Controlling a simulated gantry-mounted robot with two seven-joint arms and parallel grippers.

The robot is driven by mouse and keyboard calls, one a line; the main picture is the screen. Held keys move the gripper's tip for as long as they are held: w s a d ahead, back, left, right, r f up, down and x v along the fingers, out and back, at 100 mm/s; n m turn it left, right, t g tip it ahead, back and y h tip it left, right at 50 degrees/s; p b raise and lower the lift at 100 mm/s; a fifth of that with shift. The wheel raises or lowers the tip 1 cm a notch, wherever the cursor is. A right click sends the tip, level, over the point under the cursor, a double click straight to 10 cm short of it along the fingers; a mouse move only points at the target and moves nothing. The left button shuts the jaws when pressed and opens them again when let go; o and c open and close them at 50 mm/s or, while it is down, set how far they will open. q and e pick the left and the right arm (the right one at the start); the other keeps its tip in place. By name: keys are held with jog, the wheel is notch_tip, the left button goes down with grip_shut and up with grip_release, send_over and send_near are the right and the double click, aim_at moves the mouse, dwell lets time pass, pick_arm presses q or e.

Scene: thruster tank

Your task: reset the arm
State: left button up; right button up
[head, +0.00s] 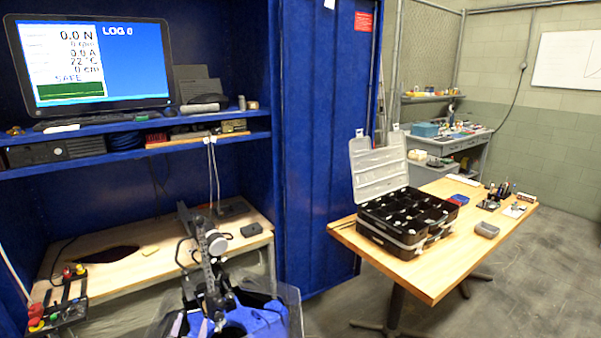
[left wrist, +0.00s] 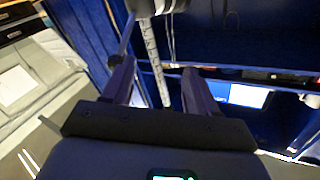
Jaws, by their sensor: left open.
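My left gripper (head: 190,325) is low in the head view, near the bottom edge, beside a blue device (head: 255,318) inside a clear-walled tank (head: 293,300). In the left wrist view the gripper (left wrist: 157,70) has its two purple-grey fingers apart, with nothing held between them. A slotted metal upright (head: 207,265) rises by the gripper; a pale perforated strip (left wrist: 151,50) shows beyond the fingers in the left wrist view. Whether the fingers touch anything is unclear. My right gripper is in neither view.
A monitor (head: 90,62) reads SAFE. A wooden table (head: 440,275) at right carries an open black organizer case (head: 405,220) and small parts.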

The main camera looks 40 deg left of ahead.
pick_arm(q)
jog(key=d+f+m+g+h, duration=0.1)
jog(key=d+f+m+h, duration=0.35)
jog(key=d, duration=0.75)
jog(key=d+f+m+g+h, duration=0.1)
jog(key=d+f+h, duration=0.55)
jog(key=d, duration=0.55)
jog(key=s+d+f+m+g+h, duration=0.25)
jog(key=s+d+g, duration=0.35)
jog(key=s+d, duration=0.6)
notch_tip(320, 180, up, 39)
jog(key=n+p, duration=0.1)
jog(key=p, duration=3.6)
jog(key=shift+w+d+f+g+p, duration=0.2)
jog(key=shift+w+g+p, duration=0.1)
jog(key=shift+g, duration=0.1)
jog(key=shift+f, duration=0.1)
